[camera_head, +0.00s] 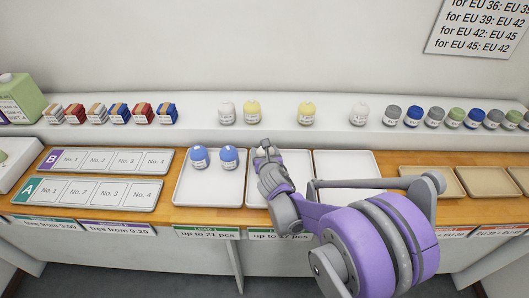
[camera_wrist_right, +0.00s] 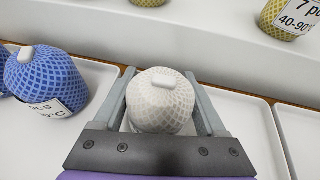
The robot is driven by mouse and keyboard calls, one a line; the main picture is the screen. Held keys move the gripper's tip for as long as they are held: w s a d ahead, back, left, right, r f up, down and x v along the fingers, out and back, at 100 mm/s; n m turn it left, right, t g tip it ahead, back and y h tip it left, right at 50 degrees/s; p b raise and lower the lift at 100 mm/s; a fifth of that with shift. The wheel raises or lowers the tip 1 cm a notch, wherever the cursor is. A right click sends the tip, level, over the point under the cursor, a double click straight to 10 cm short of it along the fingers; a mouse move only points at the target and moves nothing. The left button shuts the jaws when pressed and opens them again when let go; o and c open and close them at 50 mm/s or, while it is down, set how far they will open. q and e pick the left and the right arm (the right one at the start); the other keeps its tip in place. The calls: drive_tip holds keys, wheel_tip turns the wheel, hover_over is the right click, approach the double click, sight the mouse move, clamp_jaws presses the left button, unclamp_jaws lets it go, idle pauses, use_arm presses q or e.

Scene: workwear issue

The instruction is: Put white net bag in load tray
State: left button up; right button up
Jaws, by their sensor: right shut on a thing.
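My right gripper (camera_head: 264,150) is shut on a white net bag (camera_wrist_right: 162,98). In the right wrist view the bag sits between the two fingers, with its pale knot on top. In the head view the gripper mostly hides it. The gripper is over the back part of the middle white tray (camera_head: 255,195); I cannot tell whether the bag touches the tray. The left white tray (camera_head: 205,192) holds two blue net bags (camera_head: 199,156), (camera_head: 229,157); a blue one also shows in the right wrist view (camera_wrist_right: 45,78). My left gripper is not in view.
Another white tray (camera_head: 346,164) lies to the right, partly behind my arm, and looks empty. The back shelf (camera_head: 290,122) bears white, yellow, grey, blue and green net bags and folded bundles (camera_head: 98,112). Numbered boards (camera_head: 105,160) lie left; tan trays (camera_head: 432,180) lie right.

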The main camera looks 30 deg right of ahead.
drive_tip(key=shift+f, duration=0.2)
drive_tip(key=o, duration=1.3)
drive_tip(key=shift+s+a+r, duration=0.15)
drive_tip(key=shift+s+r, duration=0.05)
drive_tip(key=shift+r, duration=0.05)
drive_tip(key=v, duration=1.1)
drive_tip(key=shift+s+a+p, duration=0.1)
drive_tip(key=shift+s+p, duration=0.15)
drive_tip(key=shift+p, duration=0.05)
